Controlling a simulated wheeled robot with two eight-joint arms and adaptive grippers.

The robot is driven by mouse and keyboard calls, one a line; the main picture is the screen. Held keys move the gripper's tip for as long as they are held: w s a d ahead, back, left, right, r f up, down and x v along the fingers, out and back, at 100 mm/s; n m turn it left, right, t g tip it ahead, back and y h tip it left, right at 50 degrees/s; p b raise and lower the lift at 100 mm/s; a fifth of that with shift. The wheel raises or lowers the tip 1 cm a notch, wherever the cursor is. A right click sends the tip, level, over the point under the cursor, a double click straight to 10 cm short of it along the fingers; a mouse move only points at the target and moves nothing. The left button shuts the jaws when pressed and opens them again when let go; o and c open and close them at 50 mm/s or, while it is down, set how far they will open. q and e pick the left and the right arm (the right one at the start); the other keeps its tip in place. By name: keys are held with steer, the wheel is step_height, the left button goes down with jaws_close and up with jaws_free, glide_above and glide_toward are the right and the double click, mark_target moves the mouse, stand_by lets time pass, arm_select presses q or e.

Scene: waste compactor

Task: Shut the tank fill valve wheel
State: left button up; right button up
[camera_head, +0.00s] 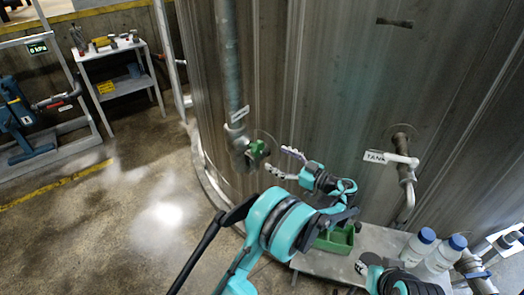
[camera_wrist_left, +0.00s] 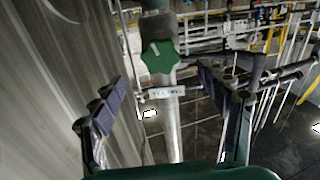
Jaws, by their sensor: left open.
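The green valve wheel (camera_head: 257,152) sits on a fitting on the vertical pipe (camera_head: 230,60) against the tank wall. In the left wrist view the wheel (camera_wrist_left: 159,57) is a lobed green knob, with a small white label (camera_wrist_left: 163,92) below it on the pipe. My left gripper (camera_head: 282,161) is open, its two fingers spread toward the wheel from the right. In the left wrist view its fingers (camera_wrist_left: 165,90) stand either side of the pipe, with the wheel beyond and between them. The gripper looks empty and apart from the wheel.
A bench (camera_head: 315,263) at the tank's foot holds a green bin (camera_head: 335,240) and white bottles with blue caps (camera_head: 420,246). A second pipe with a white handle (camera_head: 402,160) and a "TANK" label is at right. A white cart (camera_head: 118,82) stands at left; floor between is clear.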

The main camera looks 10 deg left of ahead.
mark_target(260, 150)
arm_select(q)
steer(key=b+x, duration=0.2)
steer(key=x, duration=0.4)
steer(key=shift+w+a+f, duration=0.1)
steer(key=shift+w+a, duration=0.05)
steer(key=shift+a, duration=0.2)
steer(key=shift+w+a, duration=0.2)
steer(key=shift+a, duration=0.2)
steer(key=shift+c, duration=0.3)
steer(key=c, duration=1.1)
